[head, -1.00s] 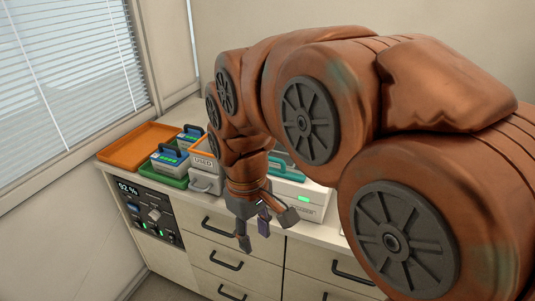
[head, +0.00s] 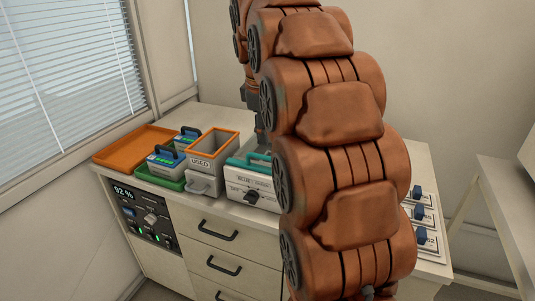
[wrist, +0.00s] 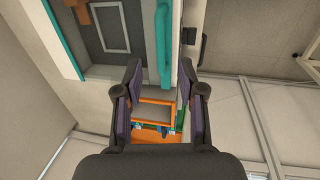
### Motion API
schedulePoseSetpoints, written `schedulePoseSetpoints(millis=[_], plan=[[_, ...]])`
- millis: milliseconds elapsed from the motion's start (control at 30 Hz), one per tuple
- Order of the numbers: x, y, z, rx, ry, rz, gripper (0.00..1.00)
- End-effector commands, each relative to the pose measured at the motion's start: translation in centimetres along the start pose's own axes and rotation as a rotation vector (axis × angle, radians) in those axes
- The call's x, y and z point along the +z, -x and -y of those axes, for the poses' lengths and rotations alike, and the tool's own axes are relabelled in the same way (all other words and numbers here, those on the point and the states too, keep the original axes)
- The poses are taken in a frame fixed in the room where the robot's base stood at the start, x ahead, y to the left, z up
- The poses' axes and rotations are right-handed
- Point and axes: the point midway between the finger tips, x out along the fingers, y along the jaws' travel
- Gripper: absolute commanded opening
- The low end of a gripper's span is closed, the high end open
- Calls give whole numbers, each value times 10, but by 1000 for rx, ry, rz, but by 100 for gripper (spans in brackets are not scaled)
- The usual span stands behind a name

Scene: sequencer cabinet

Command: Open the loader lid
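The loader (head: 264,199) is a white box with a dark knob on its front, standing on the counter. Its teal-edged lid (head: 238,165) carries a teal handle (head: 258,158) and looks down in the head view; my arm hides its right side. In the wrist view the teal handle (wrist: 163,45) is a bar beside a dark panel with a pale rectangle. My gripper (wrist: 160,66) is open, with the handle's end in line between its fingertips; I cannot tell whether they touch. In the head view my gripper is mostly hidden behind my arm, above the loader's back.
An orange-rimmed "USED" bin (head: 213,150), a grey box (head: 203,186), blue-handled cartridges (head: 165,160) on a green tray (head: 158,180) and an orange tray (head: 135,147) stand left of the loader. Several blue-handled items (head: 420,214) lie at the right. A control panel (head: 147,216) is below.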

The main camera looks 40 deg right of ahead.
Motion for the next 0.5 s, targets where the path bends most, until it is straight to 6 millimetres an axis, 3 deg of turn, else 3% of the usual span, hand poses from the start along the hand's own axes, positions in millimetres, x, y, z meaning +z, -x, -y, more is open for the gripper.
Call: schedulePoseSetpoints(millis=[500], plan=[[1,-53,2,-6,-1,4,39]])
